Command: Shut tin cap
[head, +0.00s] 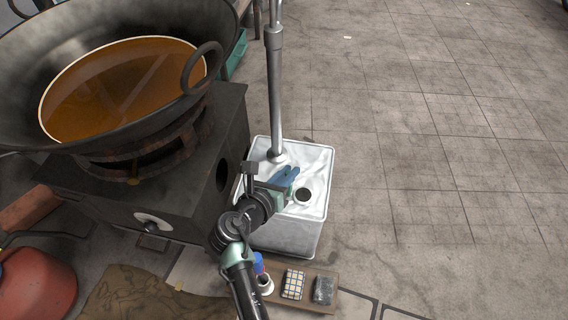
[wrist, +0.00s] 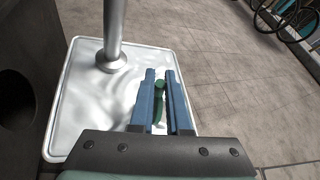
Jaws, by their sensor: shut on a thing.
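The tin (head: 288,237) is a square, silvery metal can standing on the ground beside the stove, and its pale top also fills the left of the wrist view (wrist: 88,100). A dark round spot with a pale rim, which looks like its opening (head: 303,196), is on the right of the top. My gripper (head: 287,176) is over the tin's top, left of that spot. In the wrist view its blue fingers (wrist: 165,88) are shut on a small green piece (wrist: 159,86), which may be the cap. The opening is hidden in the wrist view.
A metal pole (head: 275,90) rises from the tin's back left. A large wok (head: 225,45) of brown liquid sits on a dark stove (head: 190,205) to the left. A low board (head: 330,299) with small items lies in front. Tiled floor at right is clear.

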